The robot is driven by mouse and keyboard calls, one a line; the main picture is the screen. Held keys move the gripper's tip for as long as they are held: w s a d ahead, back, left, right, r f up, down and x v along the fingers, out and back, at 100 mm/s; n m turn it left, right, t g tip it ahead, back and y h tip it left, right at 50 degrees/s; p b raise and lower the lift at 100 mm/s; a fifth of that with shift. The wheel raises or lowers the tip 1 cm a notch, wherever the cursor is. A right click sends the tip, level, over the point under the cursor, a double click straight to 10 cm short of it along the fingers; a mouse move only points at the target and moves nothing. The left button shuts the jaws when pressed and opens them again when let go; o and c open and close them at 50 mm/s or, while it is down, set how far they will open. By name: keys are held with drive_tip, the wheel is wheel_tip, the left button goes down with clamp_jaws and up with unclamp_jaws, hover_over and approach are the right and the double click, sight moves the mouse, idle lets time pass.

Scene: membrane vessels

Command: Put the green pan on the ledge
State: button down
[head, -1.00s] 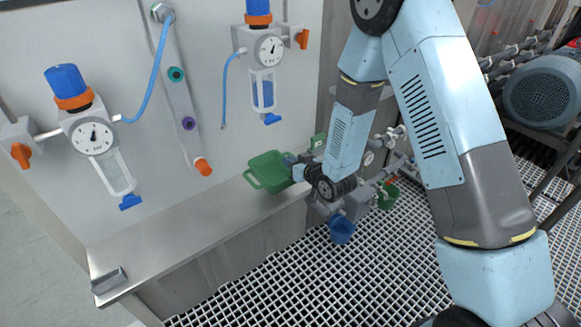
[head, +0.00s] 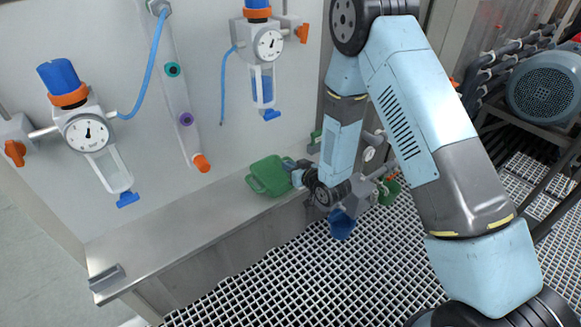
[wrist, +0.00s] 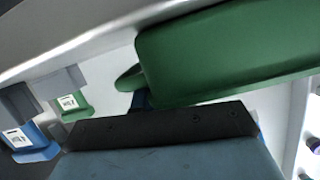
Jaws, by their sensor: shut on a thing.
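The green pan (head: 268,176) is at the far right part of the steel ledge (head: 165,232), by the wall. My gripper (head: 296,173) is shut on the pan at its right side. In the wrist view the pan (wrist: 235,50) fills the upper right, and a green grip part of it runs down to my jaws (wrist: 142,101). The fingertips are mostly hidden there. The pan looks tilted in the head view. I cannot tell whether its underside touches the ledge or is just above it.
A small metal block (head: 107,280) stands at the ledge's near left end; the ledge between is bare. Gauge units (head: 90,135) and an orange-tipped pipe (head: 201,162) hang on the wall above. A blue container (head: 342,224) and a green one (head: 389,191) are lower right.

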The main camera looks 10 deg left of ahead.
drive_tip(key=c, duration=1.2)
unclamp_jaws()
drive_tip(key=shift+c, duration=0.2)
drive_tip(key=shift+d, duration=0.1)
drive_tip(key=v, duration=1.2)
drive_tip(key=w+d+r+m+h, duration=0.1)
drive_tip(key=w+d+r+h, duration=0.1)
drive_tip(key=w+d+r, duration=0.3)
drive_tip(key=w+d+r+h, duration=0.2)
drive_tip(key=d+r+h, duration=0.15)
drive_tip(key=r, duration=0.35)
drive_tip(key=s+d+r+m+h, duration=0.2)
drive_tip(key=d+r+m+h, duration=0.1)
drive_tip(key=d+r, duration=0.8)
drive_tip(key=s+d+r+m+g+h, duration=0.1)
drive_tip(key=s+d+r, duration=0.3)
drive_tip(key=s, duration=0.4)
drive_tip(key=s+d+r+m+g, duration=0.1)
drive_tip(key=s+d+r+m, duration=0.1)
drive_tip(key=s+r, duration=0.3)
drive_tip(key=s+d+r+m+g+h, duration=0.1)
drive_tip(key=s+d+r, duration=0.4)
drive_tip(key=s, duration=0.6)
drive_tip(key=shift+s+d+g+h, duration=0.25)
drive_tip(key=shift+d+g+h, duration=0.05)
drive_tip(key=shift+g+h, duration=0.1)
